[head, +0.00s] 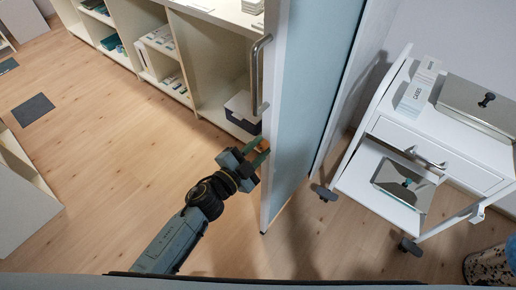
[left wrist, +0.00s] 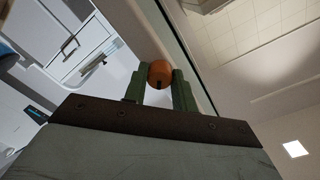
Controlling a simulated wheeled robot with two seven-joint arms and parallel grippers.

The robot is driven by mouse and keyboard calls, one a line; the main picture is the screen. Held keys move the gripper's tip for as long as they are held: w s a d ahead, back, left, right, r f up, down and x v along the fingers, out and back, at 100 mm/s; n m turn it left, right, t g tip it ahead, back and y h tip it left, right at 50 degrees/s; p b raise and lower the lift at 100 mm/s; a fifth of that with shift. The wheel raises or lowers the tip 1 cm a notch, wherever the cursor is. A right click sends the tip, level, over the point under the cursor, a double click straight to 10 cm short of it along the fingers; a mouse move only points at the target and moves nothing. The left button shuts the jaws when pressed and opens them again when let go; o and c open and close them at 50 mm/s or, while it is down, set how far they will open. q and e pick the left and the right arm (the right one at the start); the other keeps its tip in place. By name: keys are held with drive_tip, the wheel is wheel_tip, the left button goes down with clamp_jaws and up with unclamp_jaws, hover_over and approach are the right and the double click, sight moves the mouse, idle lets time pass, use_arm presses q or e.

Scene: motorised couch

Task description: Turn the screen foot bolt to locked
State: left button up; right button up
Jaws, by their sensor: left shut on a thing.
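The screen (head: 308,100) is a tall pale-blue panel in a white frame, standing upright in the middle of the head view. An orange, round bolt knob (head: 264,146) sits low on its left edge. My left gripper (head: 262,153) reaches the knob from the lower left. In the left wrist view the orange knob (left wrist: 160,72) sits between the two green fingers (left wrist: 160,88), which are shut on it. A dark slot or mark shows on the knob's lower face. The bolt's lower end and its locked or unlocked state cannot be told. My right gripper is in neither view.
A metal handle (head: 258,75) stands out from the screen's left edge above my gripper. Open shelving (head: 215,70) lies behind. A white trolley (head: 455,150) stands to the right of the screen. The wooden floor (head: 110,150) at left is largely clear.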

use_arm(q)
drive_tip(key=m, duration=0.4)
drive_tip(key=shift+b, duration=0.3)
drive_tip(key=m+b, duration=0.1)
drive_tip(key=m, duration=0.4)
drive_tip(key=shift+m, duration=0.5)
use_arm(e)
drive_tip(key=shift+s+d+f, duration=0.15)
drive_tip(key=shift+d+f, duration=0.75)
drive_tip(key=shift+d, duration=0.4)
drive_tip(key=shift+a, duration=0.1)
use_arm(q)
drive_tip(key=o, duration=0.9)
drive_tip(key=shift+o, duration=0.5)
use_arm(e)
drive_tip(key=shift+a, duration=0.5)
use_arm(q)
drive_tip(key=shift+s, duration=0.15)
